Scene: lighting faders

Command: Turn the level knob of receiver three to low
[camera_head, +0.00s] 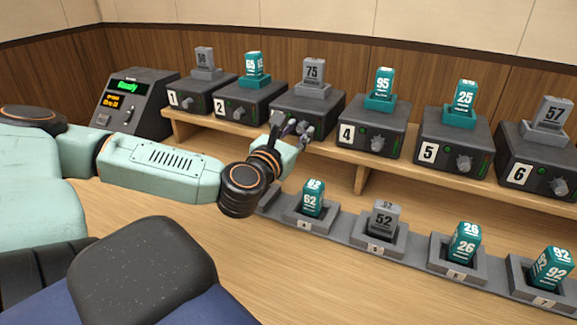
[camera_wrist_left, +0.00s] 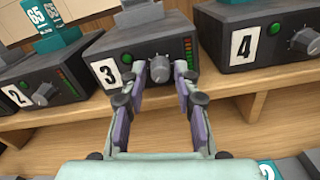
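Receiver three (camera_wrist_left: 128,40) is a dark grey box on the shelf, with a white label "3" (camera_wrist_left: 107,73) in the left wrist view. Its level knob (camera_wrist_left: 160,68) is grey and sits on the front face, right of the label. In the head view receiver three (camera_head: 322,103) carries a grey pack marked 75, and its label and knob are hidden behind my gripper. My left gripper (camera_wrist_left: 161,82) is open, with one fingertip on each side of the knob. I cannot tell whether the fingers touch it. My right gripper is in neither view.
Receiver two (camera_head: 250,103) and receiver four (camera_head: 375,128) stand close on either side. A grey row of holders (camera_head: 345,232) with several numbered packs lies below the shelf. A console reading "Ready" (camera_head: 128,87) stands at the left.

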